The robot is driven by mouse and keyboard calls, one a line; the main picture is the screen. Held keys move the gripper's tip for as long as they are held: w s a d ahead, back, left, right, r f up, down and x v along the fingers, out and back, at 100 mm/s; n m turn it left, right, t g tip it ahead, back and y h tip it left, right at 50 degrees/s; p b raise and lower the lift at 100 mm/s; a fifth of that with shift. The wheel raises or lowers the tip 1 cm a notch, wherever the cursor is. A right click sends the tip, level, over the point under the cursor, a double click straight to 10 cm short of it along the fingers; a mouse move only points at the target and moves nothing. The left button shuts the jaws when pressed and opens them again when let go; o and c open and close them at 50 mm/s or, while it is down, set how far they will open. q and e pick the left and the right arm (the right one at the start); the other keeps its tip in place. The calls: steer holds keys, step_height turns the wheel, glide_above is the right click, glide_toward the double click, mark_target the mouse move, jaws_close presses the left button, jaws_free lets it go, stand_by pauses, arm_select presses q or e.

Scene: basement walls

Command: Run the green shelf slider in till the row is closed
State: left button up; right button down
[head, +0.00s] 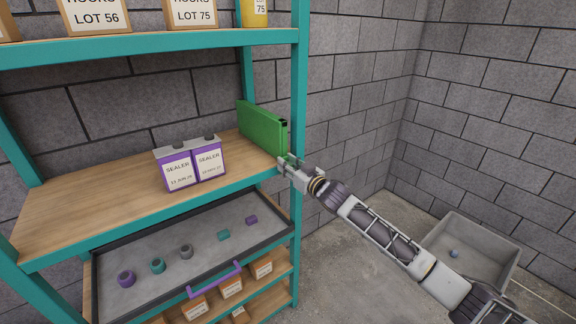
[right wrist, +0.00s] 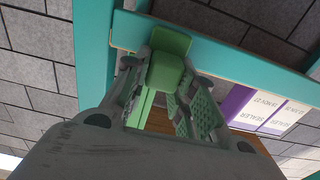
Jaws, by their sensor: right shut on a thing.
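The green shelf slider (head: 262,128) is an upright panel at the right end of the wooden middle shelf (head: 90,198). My right gripper (head: 287,163) is at its near end, by the shelf's right front post. In the right wrist view its fingers are shut on a green block (right wrist: 168,62), which looks like the slider's grip. Two purple and white SEALER cans, left (head: 178,170) and right (head: 209,158), stand side by side at the shelf's front. Bare wood shows between the right can and the slider. My left gripper is not in view.
The teal post (head: 298,80) stands close to my right gripper. Below is a grey tray (head: 110,285) with a purple handle and several small parts, above boxes on a lower shelf. A grey bin (head: 447,232) stands on the floor at right.

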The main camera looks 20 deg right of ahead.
steer(key=shift+a, duration=0.1)
steer(key=s+a, duration=0.2)
steer(key=a, duration=0.3)
steer(key=s+a, duration=0.2)
steer(key=a, duration=0.4)
steer(key=s+a+p, duration=0.1)
steer(key=s+a, duration=0.1)
steer(key=a, duration=0.3)
steer(key=shift+a, duration=0.3)
steer(key=c, duration=1.2)
jaws_free()
steer(key=shift+o, duration=0.2)
steer(key=shift+s+d, duration=0.1)
steer(key=shift+s, duration=0.05)
steer(key=v, duration=1.1)
steer(key=shift+s, duration=0.4)
steer(key=shift+d, duration=0.1)
